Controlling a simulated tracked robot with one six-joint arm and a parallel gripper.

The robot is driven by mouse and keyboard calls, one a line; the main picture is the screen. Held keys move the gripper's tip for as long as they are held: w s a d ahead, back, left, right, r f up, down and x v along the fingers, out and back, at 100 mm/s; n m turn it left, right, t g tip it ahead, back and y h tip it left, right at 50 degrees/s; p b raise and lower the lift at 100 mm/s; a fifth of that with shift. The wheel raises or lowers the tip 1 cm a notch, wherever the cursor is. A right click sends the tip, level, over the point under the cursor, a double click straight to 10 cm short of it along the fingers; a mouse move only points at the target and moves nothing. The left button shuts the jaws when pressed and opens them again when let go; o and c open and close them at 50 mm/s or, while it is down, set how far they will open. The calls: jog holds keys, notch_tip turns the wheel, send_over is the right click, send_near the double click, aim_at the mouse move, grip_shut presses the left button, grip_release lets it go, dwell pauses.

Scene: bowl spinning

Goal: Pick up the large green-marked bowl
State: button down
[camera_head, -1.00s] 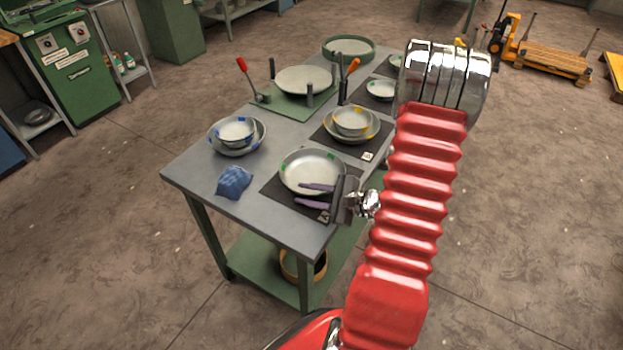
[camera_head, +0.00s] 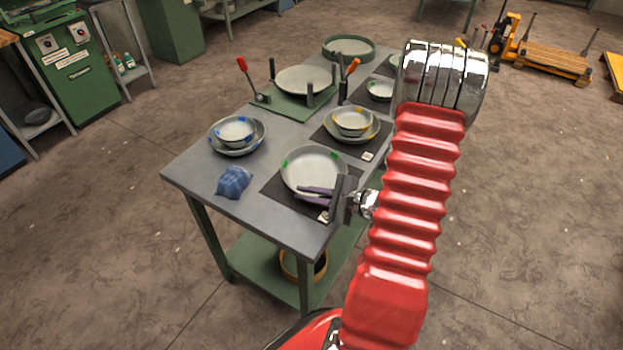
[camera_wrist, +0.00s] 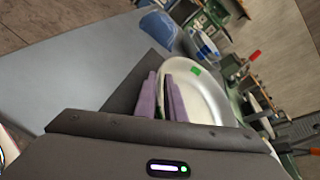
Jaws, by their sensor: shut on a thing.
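The large white bowl with green marks (camera_head: 311,165) is at the near right of the grey table, over a black mat (camera_head: 276,188). It looks slightly tilted. My gripper (camera_head: 316,192) reaches in from the right, and its purple fingers are shut on the bowl's near rim. In the wrist view the fingers (camera_wrist: 164,92) close on the rim of the bowl (camera_wrist: 205,97), with a green mark beside them. Whether the bowl's underside touches the mat is hidden.
A blue cloth (camera_head: 234,182) lies left of the bowl. Blue-marked nested bowls (camera_head: 237,134) and yellow-marked nested bowls (camera_head: 352,124) stand behind it. A green fixture with posts holds a white disc (camera_head: 304,79). A small green-marked bowl (camera_head: 380,90) stands farther back.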

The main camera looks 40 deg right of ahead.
dwell(0.6)
notch_tip(320, 180, up, 10)
dwell(0.7)
dwell(0.6)
